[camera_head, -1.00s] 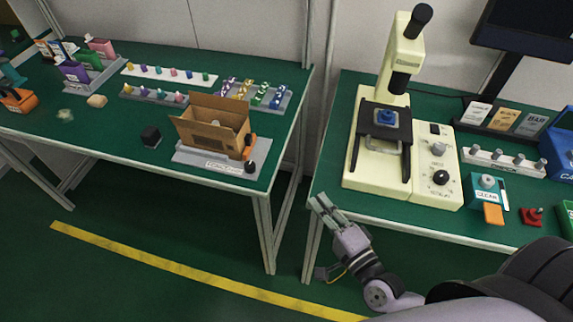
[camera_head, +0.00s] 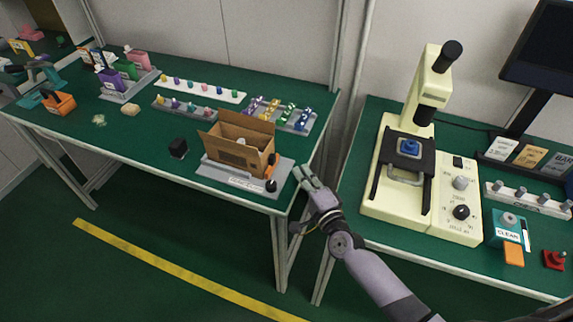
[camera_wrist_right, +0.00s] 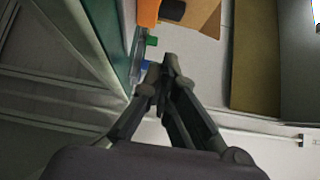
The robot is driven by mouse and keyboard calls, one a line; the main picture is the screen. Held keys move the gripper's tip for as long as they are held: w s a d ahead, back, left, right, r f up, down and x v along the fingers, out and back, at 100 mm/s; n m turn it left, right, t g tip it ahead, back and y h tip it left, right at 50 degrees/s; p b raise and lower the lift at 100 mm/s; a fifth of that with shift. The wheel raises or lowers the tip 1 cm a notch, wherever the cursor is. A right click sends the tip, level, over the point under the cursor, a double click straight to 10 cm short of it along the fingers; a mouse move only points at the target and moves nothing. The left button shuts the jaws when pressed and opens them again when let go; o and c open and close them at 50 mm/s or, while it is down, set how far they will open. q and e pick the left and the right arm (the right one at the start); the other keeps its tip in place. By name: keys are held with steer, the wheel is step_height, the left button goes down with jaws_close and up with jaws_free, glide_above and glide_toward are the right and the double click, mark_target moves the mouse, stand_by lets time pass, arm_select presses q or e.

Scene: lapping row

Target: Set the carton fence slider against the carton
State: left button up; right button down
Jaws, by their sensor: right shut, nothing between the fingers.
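An open brown carton (camera_head: 238,156) stands on a grey base plate (camera_head: 213,176) at the right front of the left table, flaps raised. The orange fence slider (camera_head: 271,164) is at the carton's right side, with a black knob (camera_head: 271,186) in front of it. I cannot tell whether slider and carton touch. My right gripper (camera_head: 300,175) is shut and empty, just right of the plate near the table's corner, apart from the slider. In the right wrist view its closed fingers (camera_wrist_right: 170,66) point toward the orange slider (camera_wrist_right: 148,12) and carton (camera_wrist_right: 198,14).
Racks of coloured pegs (camera_head: 188,110) lie behind the carton. A cream microscope (camera_head: 418,160) stands on the right table. A gap separates the two tables.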

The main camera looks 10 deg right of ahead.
mark_target(283, 175)
steer(key=w+a, duration=0.2)
steer(key=w, duration=0.1)
steer(key=shift+w+a+p, duration=0.2)
steer(key=shift+a+p, duration=0.1)
steer(key=shift+w+a, duration=0.3)
steer(key=shift+a, duration=0.2)
steer(key=shift+w+a, duration=0.25)
steer(key=shift+a, duration=0.2)
